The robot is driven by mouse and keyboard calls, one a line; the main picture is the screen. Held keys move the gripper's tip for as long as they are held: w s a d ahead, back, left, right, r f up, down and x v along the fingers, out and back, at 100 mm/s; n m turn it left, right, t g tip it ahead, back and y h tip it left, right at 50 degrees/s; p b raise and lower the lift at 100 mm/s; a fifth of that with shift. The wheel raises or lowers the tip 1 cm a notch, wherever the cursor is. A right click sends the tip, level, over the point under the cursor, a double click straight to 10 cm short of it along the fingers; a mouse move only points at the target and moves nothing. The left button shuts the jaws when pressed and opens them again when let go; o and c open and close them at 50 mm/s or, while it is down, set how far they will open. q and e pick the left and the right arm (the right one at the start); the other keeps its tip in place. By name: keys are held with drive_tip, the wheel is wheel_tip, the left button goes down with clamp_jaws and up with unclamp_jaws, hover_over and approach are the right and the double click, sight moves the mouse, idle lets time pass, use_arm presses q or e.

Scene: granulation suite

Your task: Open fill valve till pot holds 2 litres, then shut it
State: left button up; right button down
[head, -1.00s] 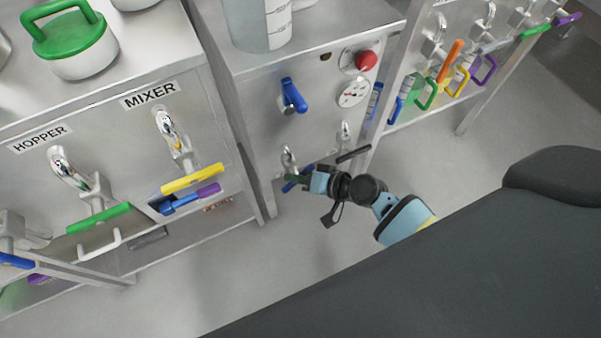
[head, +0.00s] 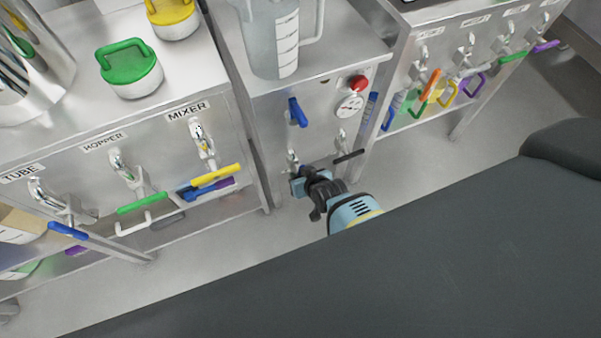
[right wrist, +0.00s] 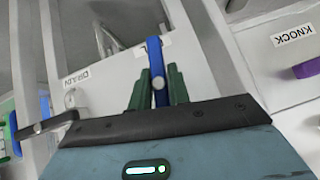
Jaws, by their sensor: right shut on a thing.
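My right gripper (head: 297,184) is low at the front of the middle steel cabinet, at its lower left tap (head: 292,160). In the right wrist view its green fingers (right wrist: 158,82) are shut on a blue lever handle (right wrist: 154,50), which stands between them. A translucent pot with a scale and a handle (head: 272,48) stands on top of this cabinet; I cannot read its liquid level. A second blue lever (head: 298,112) is higher on the front panel. My left gripper is not in view.
A black-handled tap (head: 349,156) is just right of my right gripper. A red knob (head: 358,83) and a round gauge (head: 350,105) are above it. The mixer tap with its yellow handle (head: 216,175) is to the left. The floor in front is clear.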

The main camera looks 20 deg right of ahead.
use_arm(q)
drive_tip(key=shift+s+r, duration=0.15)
use_arm(e)
drive_tip(key=shift+a+h, duration=0.1)
drive_tip(key=shift+h, duration=0.3)
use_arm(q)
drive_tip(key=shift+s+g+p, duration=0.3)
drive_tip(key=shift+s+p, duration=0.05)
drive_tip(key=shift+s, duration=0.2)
use_arm(e)
drive_tip(key=shift+n+h, duration=0.3)
drive_tip(key=shift+n, duration=0.1)
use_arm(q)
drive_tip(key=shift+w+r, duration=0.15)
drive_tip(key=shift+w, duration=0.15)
use_arm(e)
drive_tip(key=c, duration=1.3)
unclamp_jaws()
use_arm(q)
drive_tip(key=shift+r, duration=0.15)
use_arm(e)
drive_tip(key=shift+r, duration=0.1)
